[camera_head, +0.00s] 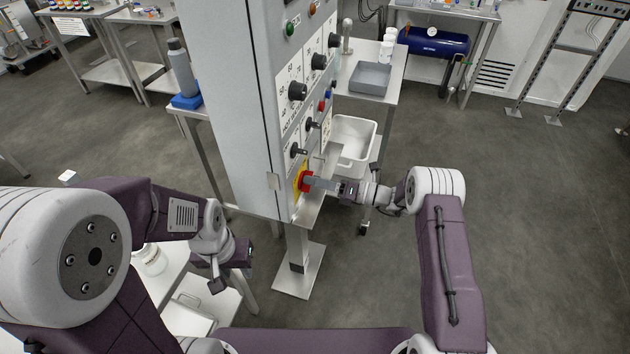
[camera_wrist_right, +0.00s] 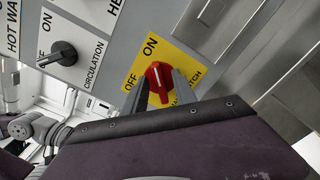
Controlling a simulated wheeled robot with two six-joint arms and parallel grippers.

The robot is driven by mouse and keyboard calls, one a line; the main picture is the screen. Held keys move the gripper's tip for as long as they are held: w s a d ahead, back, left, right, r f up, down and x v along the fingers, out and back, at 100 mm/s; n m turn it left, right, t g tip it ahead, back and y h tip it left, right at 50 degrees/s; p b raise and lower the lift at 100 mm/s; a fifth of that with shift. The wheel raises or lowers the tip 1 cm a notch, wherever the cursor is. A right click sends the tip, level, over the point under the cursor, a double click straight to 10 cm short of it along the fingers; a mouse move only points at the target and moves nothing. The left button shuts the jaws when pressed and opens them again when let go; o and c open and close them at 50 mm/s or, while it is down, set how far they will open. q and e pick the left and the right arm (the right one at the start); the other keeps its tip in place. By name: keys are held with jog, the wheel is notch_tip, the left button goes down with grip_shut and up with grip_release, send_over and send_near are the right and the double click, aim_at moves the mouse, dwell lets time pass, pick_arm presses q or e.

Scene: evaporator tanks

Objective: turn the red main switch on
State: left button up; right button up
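The red main switch (camera_wrist_right: 160,84) is a round knob with a raised grip on a yellow plate (camera_wrist_right: 190,63) marked ON and OFF. Its white line slants steeply upward in the right wrist view, nearer to ON than to OFF. In the head view the switch (camera_head: 304,181) sits low on the panel's right face. My right gripper (camera_wrist_right: 163,92) is at the switch, one grey finger on each side of the knob. The fingers look spread wider than the raised grip; contact is hard to tell. My left gripper (camera_head: 233,275) hangs low left of the panel post, apart from the switch.
The tall grey control cabinet (camera_head: 233,110) carries several black knobs, including the circulation knob (camera_wrist_right: 58,54) near the switch. A white tub (camera_head: 352,147) stands behind my right gripper. A table with a grey tray (camera_head: 371,78) is behind. Floor at the right is clear.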

jog(key=v, duration=0.9)
jog(key=shift+b, duration=0.3)
jog(key=shift+r, duration=0.1)
